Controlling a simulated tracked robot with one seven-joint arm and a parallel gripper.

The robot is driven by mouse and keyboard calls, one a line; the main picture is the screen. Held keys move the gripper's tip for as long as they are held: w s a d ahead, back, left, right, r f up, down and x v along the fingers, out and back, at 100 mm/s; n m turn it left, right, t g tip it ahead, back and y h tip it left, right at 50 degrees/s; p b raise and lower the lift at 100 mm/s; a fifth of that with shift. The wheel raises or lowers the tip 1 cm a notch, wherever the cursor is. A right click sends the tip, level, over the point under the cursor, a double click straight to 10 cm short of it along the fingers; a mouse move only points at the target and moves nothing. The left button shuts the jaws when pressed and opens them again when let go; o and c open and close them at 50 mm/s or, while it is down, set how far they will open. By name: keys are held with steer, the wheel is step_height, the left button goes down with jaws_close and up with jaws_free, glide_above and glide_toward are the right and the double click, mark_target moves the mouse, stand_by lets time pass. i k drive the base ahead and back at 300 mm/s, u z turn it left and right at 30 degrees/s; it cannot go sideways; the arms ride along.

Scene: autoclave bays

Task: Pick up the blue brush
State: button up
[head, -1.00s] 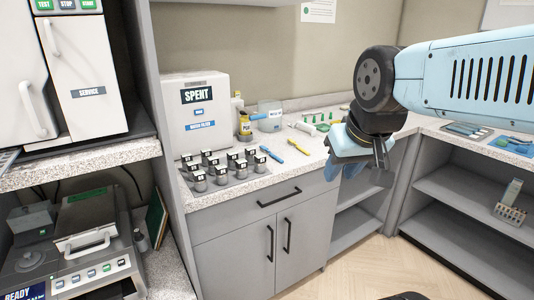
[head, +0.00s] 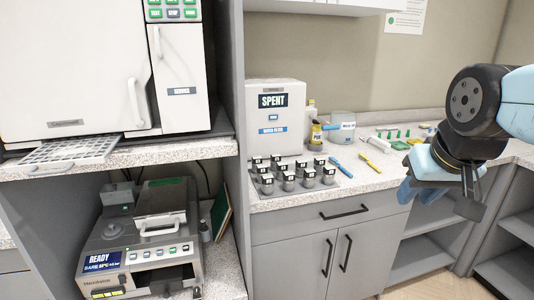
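The blue brush (head: 341,166) lies on the speckled countertop (head: 290,203), just right of a group of small labelled canisters. A yellow brush (head: 375,160) lies to its right, apart from it. My gripper (head: 437,195) hangs at the right of the head view, in front of the counter edge and well to the right of the blue brush. Its fingers point down and left, and I cannot tell whether they are open or shut. Nothing is seen held in it.
Several grey canisters (head: 288,181) stand on a tray left of the brush. An oven-like unit (head: 90,80) and a READY machine (head: 145,245) fill the left shelves.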

mark_target(333, 161)
steer(key=z, duration=0.05)
steer(key=i, duration=1.05)
steer(key=u, duration=0.1)
